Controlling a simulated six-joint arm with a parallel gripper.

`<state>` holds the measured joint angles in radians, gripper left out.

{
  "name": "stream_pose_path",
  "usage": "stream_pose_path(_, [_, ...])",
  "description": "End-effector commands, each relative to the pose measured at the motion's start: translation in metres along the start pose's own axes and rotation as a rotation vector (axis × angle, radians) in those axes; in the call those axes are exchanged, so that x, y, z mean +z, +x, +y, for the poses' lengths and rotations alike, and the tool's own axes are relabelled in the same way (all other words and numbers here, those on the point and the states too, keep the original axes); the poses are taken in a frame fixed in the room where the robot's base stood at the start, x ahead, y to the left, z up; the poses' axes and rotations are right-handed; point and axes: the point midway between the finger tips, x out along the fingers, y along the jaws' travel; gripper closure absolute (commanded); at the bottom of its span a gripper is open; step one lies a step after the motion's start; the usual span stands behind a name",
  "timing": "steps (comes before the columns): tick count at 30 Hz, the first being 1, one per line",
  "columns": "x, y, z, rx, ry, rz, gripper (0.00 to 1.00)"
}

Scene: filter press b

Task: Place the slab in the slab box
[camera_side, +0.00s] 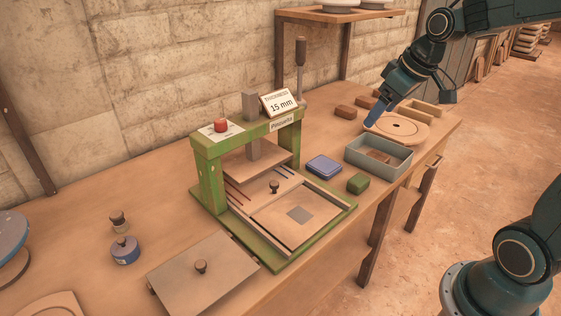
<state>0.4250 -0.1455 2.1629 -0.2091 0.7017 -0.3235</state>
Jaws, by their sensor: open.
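A grey-blue open box (402,165), which looks like the slab box, stands on the bench right of the press. A small flat brown piece (378,156), which looks like the slab, lies inside it on the bottom. My gripper (373,114) is above the bench behind the box, near the round wooden board. Its blue fingers point down and to the left. The gap between the fingers is hard to see, but nothing shows held. The gripper is apart from the brown piece.
The green press (205,170) with its "15 mm" sign stands mid-bench. A blue case (324,166) and a green block (358,183) lie between press and box. The round board (412,128) and brown blocks (346,111) lie behind. A lidded plate (200,275) lies at front.

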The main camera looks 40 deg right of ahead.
Motion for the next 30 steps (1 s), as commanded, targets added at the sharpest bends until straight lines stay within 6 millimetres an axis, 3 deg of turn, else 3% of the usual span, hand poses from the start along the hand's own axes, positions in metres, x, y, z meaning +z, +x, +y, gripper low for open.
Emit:
stream_pose_path(6, [0.030, -0.034, -0.049, 0.004, 0.006, 0.015, 0.24])
stream_pose_path(15, [0.086, -0.064, -0.093, -0.003, 0.036, 0.038, 0.24])
stream_pose_path(22, [0.121, -0.073, -0.108, -0.013, 0.063, 0.050, 0.24])
stream_pose_path(30, [0.132, -0.075, -0.112, -0.017, 0.074, 0.052, 0.24])
